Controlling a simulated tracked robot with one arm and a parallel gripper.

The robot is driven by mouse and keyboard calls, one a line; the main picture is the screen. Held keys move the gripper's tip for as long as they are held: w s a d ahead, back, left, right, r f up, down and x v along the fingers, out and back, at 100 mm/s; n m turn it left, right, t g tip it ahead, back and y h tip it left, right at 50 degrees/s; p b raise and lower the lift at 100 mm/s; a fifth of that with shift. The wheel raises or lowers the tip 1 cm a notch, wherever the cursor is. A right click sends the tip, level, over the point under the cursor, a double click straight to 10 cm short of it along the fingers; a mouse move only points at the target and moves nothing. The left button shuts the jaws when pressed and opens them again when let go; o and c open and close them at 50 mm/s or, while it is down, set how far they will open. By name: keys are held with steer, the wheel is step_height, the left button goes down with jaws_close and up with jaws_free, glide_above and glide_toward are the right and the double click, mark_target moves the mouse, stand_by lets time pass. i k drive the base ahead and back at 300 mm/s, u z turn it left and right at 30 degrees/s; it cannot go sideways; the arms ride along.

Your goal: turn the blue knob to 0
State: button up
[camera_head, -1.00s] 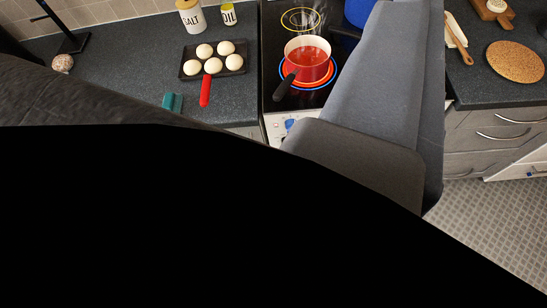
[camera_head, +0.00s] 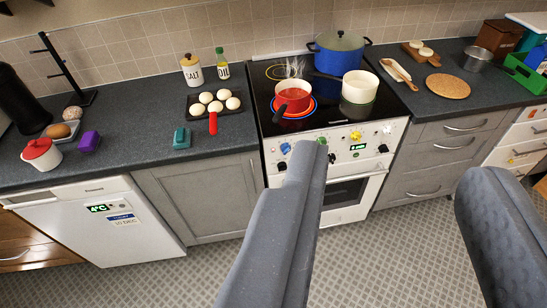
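The blue knob (camera_head: 285,148) is at the left of the upper row on the white stove front (camera_head: 265,150). Its pointer setting is too small to read. My gripper (camera_head: 405,160) is open and empty, its two grey fingers wide apart. The left finger reaches up over the stove front, its tip just right of the blue knob and overlapping the green knob (camera_head: 322,142); I cannot tell whether it touches. The right finger is over the floor at right. A red pot (camera_head: 293,99) steams on the glowing front left burner, which has a blue ring.
A yellow knob (camera_head: 355,135), a white knob (camera_head: 388,128) and black knobs are on the same panel. A cream pot (camera_head: 358,92) and a blue pot (camera_head: 338,55) stand on the hob. The tiled floor (camera_head: 400,240) in front is clear.

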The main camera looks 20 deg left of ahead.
mark_target(285, 148)
steer(key=u, duration=0.35)
steer(key=i, duration=1)
steer(key=z, duration=1.05)
steer(key=k, duration=0.85)
steer(key=u, duration=0.4)
steer(key=i, duration=1)
steer(key=z, duration=0.05)
